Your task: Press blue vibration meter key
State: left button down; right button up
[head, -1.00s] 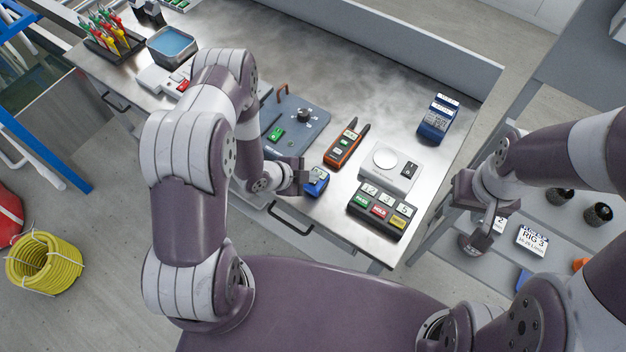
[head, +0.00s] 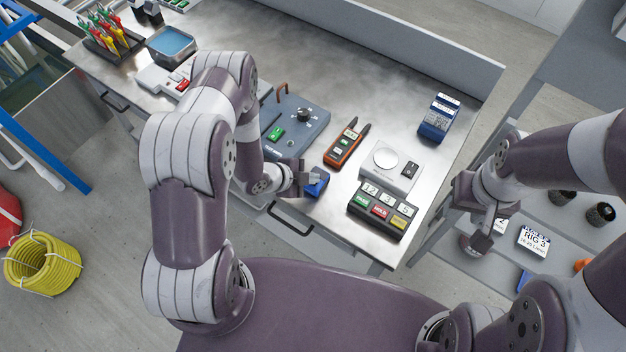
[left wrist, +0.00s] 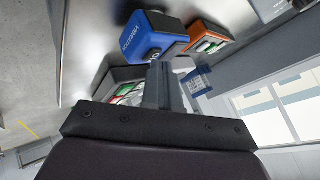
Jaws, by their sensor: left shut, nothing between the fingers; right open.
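The blue vibration meter (head: 317,184) lies near the front edge of the steel bench, mostly hidden behind my left gripper in the head view. In the left wrist view the blue meter (left wrist: 150,36) shows its lettered side, just beyond the fingers. My left gripper (head: 306,180) is shut and empty, its fingertips close to the meter; I cannot tell whether they touch it. The shut fingers also show in the left wrist view (left wrist: 160,75). My right gripper (head: 482,232) is open and empty, off the bench's right side.
An orange meter (head: 345,146), a white scale (head: 390,166) and a box with green, red and yellow keys (head: 382,212) stand right of the blue meter. A grey test box (head: 300,124) is behind left. A blue device (head: 438,117) stands at the bench's far right.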

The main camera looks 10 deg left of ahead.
pick_arm(q)
jog(key=shift+r+p, duration=0.3)
jog(key=shift+r, duration=0.2)
notch_tip(320, 180, up, 6)
jog(key=p, duration=0.4)
jog(key=shift+p, duration=0.35)
dwell(0.7)
